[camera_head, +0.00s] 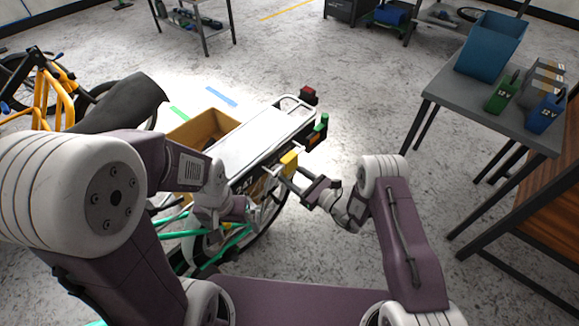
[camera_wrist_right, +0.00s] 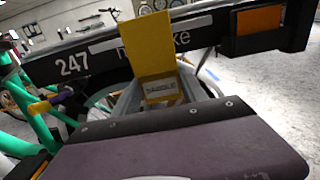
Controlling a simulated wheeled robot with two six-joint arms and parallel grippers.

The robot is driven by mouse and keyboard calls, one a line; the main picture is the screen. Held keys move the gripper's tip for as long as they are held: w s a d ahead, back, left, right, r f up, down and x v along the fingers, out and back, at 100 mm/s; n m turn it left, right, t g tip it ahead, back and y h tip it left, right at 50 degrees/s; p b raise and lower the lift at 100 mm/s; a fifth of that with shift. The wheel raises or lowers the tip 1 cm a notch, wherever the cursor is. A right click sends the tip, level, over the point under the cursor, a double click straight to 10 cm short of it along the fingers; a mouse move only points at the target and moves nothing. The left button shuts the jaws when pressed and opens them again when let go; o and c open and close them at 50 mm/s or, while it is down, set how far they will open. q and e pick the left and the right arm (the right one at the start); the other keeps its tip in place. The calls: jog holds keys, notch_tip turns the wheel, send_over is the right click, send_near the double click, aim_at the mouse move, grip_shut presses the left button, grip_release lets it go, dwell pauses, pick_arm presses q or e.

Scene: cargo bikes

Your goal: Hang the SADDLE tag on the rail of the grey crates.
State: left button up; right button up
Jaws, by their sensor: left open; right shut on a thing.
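A yellow tag (camera_head: 289,161) is in my right gripper (camera_head: 293,177), beside the dark side beam of the cargo bike's rack. In the right wrist view the yellow tag (camera_wrist_right: 147,42) stands up in front of the beam, with a small pale label (camera_wrist_right: 160,90) low between the fingers. The label's lettering is too small to read surely. I cannot tell whether the tag touches the beam. My left gripper (camera_head: 237,211) is open, low beside the green bike frame, partly hidden by its own arm. I make out no grey crates or their rail in either view.
The cargo bike's rack (camera_head: 265,140) fills the middle, with a wooden box (camera_head: 203,127) at its left. A grey table (camera_head: 495,107) at right carries a blue bin (camera_head: 491,45) and several battery-like blocks. Open floor lies between bike and table.

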aim_at(293, 171)
jog(key=shift+r+p, duration=0.7)
jog(key=shift+r, duration=0.3)
jog(key=shift+p+v, duration=0.75)
jog(key=shift+v, duration=1.3)
jog(key=shift+p+v, duration=0.45)
jog(key=shift+v, duration=1.5)
